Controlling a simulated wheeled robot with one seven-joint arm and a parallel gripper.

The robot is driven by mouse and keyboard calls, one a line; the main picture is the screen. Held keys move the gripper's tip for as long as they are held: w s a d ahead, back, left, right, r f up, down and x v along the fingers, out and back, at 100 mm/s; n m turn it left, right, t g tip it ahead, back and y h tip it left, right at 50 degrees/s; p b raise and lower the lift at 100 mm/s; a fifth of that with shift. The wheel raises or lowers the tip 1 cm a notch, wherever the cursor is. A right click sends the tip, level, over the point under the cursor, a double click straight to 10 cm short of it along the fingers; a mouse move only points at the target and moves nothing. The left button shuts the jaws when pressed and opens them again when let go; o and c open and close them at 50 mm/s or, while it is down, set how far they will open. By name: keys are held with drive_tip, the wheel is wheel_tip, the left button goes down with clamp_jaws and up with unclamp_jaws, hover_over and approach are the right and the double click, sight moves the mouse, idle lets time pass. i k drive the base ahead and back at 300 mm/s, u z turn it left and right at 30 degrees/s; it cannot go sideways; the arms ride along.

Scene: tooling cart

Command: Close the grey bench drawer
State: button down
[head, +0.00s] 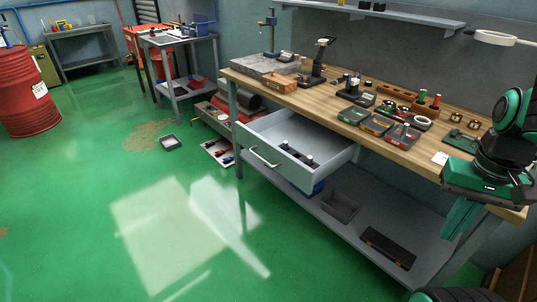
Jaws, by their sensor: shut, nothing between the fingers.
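The grey bench drawer (326,170) is pulled far out from under the wooden worktop of the workbench (290,97). Its light metal handle (264,158) is on the front panel, which faces left toward the open floor. Parts of my own arm, black and green, show at the right edge.
The worktop holds open parts trays (376,124), a grey surface plate (266,71) and several tools. A lower shelf (352,232) carries dark bins. The floor in front of the drawer is clear. A red drum (22,95) stands far left.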

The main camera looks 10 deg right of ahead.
sight(263, 138)
drive_tip(key=i, duration=0.95)
